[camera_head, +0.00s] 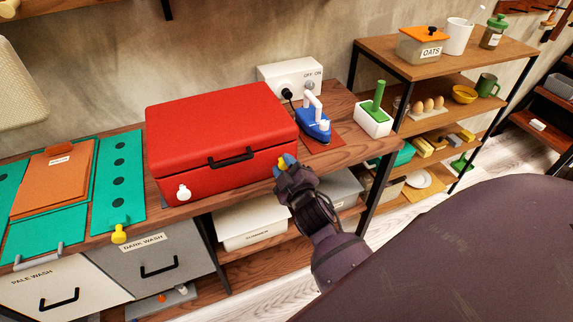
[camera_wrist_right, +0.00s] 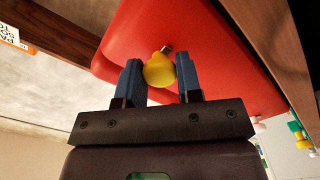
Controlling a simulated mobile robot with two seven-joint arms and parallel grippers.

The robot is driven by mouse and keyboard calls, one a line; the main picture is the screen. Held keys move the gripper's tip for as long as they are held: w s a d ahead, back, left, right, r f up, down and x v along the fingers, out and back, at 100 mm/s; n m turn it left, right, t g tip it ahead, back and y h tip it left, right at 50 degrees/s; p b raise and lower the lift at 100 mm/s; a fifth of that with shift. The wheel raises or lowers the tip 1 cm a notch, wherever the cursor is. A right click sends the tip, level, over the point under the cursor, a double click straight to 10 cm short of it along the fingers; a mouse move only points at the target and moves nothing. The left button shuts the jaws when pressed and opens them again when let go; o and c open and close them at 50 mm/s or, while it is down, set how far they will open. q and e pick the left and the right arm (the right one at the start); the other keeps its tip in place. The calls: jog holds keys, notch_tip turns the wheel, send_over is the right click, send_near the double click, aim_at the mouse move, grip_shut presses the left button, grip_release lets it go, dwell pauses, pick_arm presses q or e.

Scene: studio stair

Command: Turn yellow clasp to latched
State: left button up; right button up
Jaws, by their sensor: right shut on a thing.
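A closed red case (camera_head: 222,120) with a black handle stands on the wooden bench. The yellow clasp (camera_head: 281,163) is on the right part of its front face, mostly hidden by my gripper. My right gripper (camera_head: 287,161) is at that clasp, shut on its knob. In the right wrist view the round yellow clasp (camera_wrist_right: 160,70) sits between the blue fingers (camera_wrist_right: 159,82), against the red case (camera_wrist_right: 222,60). A white clasp (camera_head: 184,193) is on the left part of the case front. Whether the yellow clasp is latched is hard to tell. My left gripper is not in view.
A blue iron (camera_head: 315,121) and a white socket box (camera_head: 291,75) are right of and behind the case. Teal panels (camera_head: 118,180) with an orange clipboard lie left. Hampers (camera_head: 155,262) hang below.

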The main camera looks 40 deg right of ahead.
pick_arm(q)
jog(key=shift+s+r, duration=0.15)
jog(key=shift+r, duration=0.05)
pick_arm(e)
jog(key=shift+m, duration=0.5)
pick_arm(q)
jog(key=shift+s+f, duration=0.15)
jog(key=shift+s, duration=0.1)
pick_arm(e)
jog(key=o, duration=0.9)
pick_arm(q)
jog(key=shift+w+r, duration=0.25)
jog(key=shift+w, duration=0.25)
pick_arm(e)
jog(key=shift+o, duration=0.2)
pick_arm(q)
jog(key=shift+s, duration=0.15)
pick_arm(e)
jog(key=shift+s, duration=0.15)
